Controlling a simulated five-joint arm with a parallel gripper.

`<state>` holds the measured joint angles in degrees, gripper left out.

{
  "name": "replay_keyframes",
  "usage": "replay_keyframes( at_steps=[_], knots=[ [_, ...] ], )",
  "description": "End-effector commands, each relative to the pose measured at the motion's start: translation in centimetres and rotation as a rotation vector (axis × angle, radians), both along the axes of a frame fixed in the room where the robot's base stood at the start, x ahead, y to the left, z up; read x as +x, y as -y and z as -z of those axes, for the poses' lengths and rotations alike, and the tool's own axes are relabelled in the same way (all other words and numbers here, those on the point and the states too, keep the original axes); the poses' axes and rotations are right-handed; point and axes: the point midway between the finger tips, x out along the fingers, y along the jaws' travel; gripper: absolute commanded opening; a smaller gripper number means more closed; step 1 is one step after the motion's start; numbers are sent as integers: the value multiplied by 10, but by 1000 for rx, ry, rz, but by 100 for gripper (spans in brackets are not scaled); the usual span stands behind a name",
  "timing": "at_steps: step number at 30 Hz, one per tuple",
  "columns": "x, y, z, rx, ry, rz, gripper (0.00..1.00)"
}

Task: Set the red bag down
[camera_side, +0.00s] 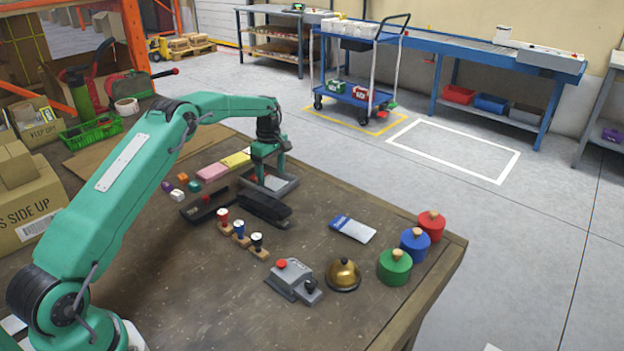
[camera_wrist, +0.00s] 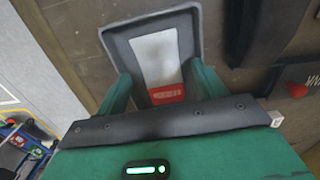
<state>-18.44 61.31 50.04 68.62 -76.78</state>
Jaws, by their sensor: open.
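The red bag (camera_wrist: 166,93), a flat white packet with a red band at one end, lies in a shallow grey tray (camera_wrist: 113,45) in the wrist view. My gripper (camera_wrist: 160,80) is open, with one green finger on each side of the bag and a gap to both. In the side view my gripper (camera_side: 268,174) points down over the same tray (camera_side: 287,188), and only a pale part of the bag shows between the fingers. A similar white packet with a blue band (camera_side: 352,228) lies on the table to the right.
A black stapler-like object (camera_side: 265,208) lies close in front of the tray. Pink (camera_side: 212,172) and yellow (camera_side: 237,159) blocks are to its left. Stamps (camera_side: 239,230), a brass bell (camera_side: 343,274) and knobbed weights (camera_side: 414,243) stand nearer the front. Bare tabletop surrounds the blue packet.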

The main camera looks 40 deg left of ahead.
Motion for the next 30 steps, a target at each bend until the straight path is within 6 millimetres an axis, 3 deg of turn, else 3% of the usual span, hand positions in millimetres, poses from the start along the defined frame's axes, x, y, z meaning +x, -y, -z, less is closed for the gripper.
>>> replay_keyframes(
  at_steps=[18, 30],
  knots=[
    [0, 0, -92, 1, 2, 0, 70],
    [0, 0, -103, 0, 0, 0, 70]
  ],
)
